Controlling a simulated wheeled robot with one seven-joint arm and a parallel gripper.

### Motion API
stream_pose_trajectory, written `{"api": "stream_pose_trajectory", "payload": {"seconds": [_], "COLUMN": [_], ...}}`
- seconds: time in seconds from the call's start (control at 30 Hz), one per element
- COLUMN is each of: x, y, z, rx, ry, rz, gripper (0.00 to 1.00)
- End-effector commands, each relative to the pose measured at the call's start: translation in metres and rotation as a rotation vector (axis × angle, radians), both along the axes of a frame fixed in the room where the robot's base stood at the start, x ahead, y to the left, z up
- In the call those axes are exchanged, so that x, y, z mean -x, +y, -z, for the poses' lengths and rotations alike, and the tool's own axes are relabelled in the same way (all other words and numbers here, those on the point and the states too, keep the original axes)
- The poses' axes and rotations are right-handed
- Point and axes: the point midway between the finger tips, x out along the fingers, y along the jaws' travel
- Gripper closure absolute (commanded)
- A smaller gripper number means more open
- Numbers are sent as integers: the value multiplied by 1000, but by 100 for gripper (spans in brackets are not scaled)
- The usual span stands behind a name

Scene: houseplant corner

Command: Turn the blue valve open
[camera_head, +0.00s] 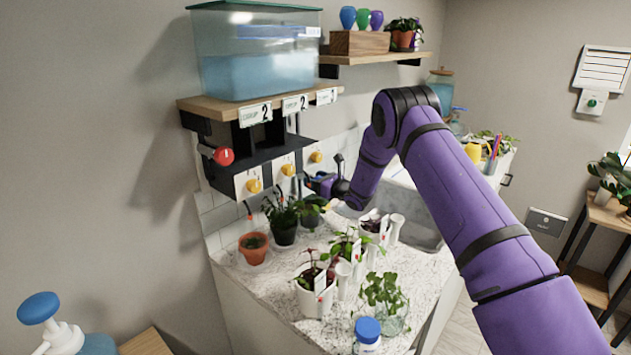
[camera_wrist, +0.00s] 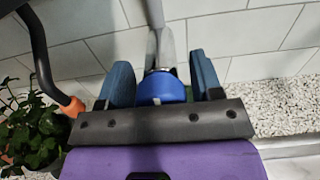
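The blue valve (camera_wrist: 162,88) shows in the wrist view as a round blue knob below a grey metal pipe or stem. My gripper (camera_wrist: 162,78) has its two blue-grey fingers spread, one on each side of the knob. Narrow gaps seem to show between knob and fingers, but contact is hard to judge. The dark gripper bar hides the knob's lower edge. In the head view my gripper (camera_head: 318,181) is by the wall at the back of the counter, right of the yellow knobs; I cannot pick the valve out from the fingers there.
Several potted plants, including a terracotta pot (camera_head: 253,247), crowd the granite counter (camera_head: 240,282) below my gripper. A shelf (camera_head: 222,108) carries a water tank (camera_head: 258,72). A red knob (camera_head: 223,156) and yellow knobs (camera_head: 254,185) sit beneath. In the wrist view a dark tube with an orange tip (camera_wrist: 72,107) is close left.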

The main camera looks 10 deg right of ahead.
Motion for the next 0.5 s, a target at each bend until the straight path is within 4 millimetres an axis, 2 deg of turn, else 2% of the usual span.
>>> {"api": "stream_pose_trajectory", "payload": {"seconds": [0.03, 0.13, 0.17, 0.5], "x": [0, 0, 0, 0], "y": [0, 0, 0, -2], "z": [0, 0, 0, 0], "rx": [0, 0, 0, -36], "ry": [0, 0, 0, 25], "rz": [0, 0, 0, 2], "gripper": [52, 75, 79, 79]}}
